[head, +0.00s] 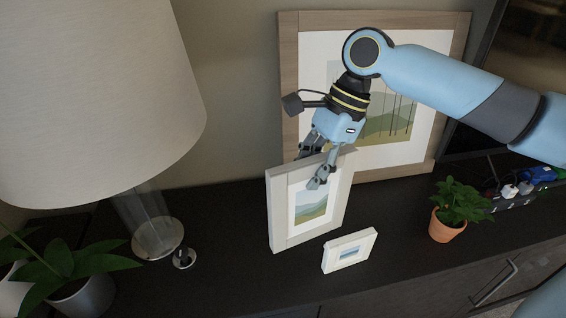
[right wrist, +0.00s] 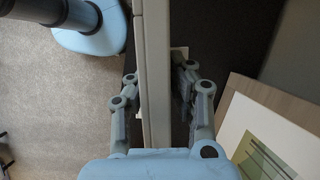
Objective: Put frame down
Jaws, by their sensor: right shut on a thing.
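A white-framed picture (head: 309,208) with a green and blue landscape stands upright over the dark cabinet top in the head view. My right gripper (head: 318,165) comes from above and is shut on its top edge, one finger on the front face and the other behind it, mostly hidden. In the right wrist view, the frame (right wrist: 155,75) runs edge-on between my right gripper's two fingers (right wrist: 158,95). I cannot tell whether its lower edge touches the cabinet top. My left gripper is not in view.
The dark cabinet (head: 225,265) also bears a small white frame (head: 349,250) just in front, a large wooden frame (head: 289,70) leaning behind, a potted plant (head: 448,225) at right, and a lamp (head: 150,225) at left.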

